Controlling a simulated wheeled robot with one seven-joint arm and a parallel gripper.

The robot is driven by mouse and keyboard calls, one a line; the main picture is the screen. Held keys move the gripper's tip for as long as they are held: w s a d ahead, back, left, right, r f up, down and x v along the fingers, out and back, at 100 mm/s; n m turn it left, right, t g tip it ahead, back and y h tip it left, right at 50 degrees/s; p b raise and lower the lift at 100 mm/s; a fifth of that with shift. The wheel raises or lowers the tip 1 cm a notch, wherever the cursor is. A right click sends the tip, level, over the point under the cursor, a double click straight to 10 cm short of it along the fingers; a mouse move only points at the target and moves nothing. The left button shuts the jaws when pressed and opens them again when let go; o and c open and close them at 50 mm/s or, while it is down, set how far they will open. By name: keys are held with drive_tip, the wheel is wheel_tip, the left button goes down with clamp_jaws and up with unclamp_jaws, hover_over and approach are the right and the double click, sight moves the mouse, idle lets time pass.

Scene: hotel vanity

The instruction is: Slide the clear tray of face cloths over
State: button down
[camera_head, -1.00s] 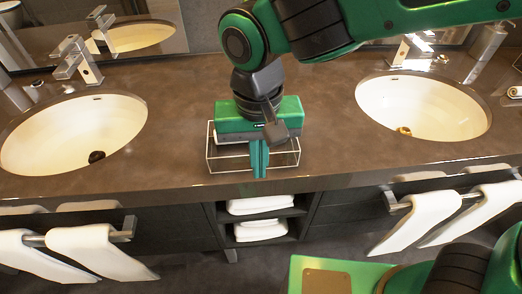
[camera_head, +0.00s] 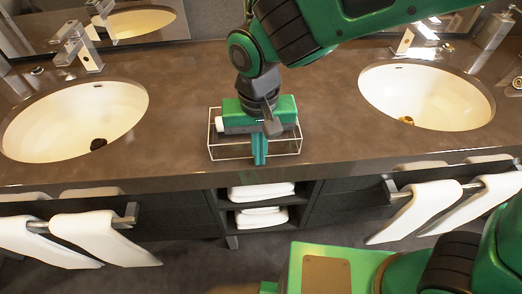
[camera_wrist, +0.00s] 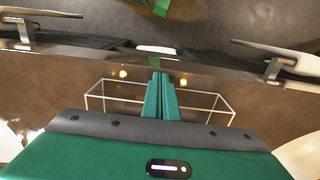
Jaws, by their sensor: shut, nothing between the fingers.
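The clear tray (camera_head: 230,158) is a see-through box with pale edges on the brown counter, between the two sinks and close to the front edge. It also shows in the wrist view (camera_wrist: 212,94). A small white patch shows at its left in the head view, beside my gripper; I cannot tell whether it is cloth. Much of the tray's inside is hidden behind my gripper. My gripper (camera_head: 260,162) points down at the tray, shut and empty. Its fingers (camera_wrist: 160,76) overlap the middle of the tray's near side. I cannot tell whether they touch it.
White sinks stand left (camera_head: 75,118) and right (camera_head: 428,95), with metal taps behind. The counter (camera_head: 180,110) is clear on both sides of the tray. Below are folded towels (camera_head: 262,191) in an open shelf and white towels (camera_head: 100,238) on rails.

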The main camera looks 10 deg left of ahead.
drive_tip(key=shift+w, duration=0.1)
drive_tip(key=w+a, duration=0.1)
drive_tip(key=w, duration=0.4)
drive_tip(key=w+a, duration=0.1)
drive_tip(key=w, duration=0.5)
drive_tip(key=w+a, duration=0.2)
drive_tip(key=w, duration=0.3)
drive_tip(key=shift+w, duration=0.4)
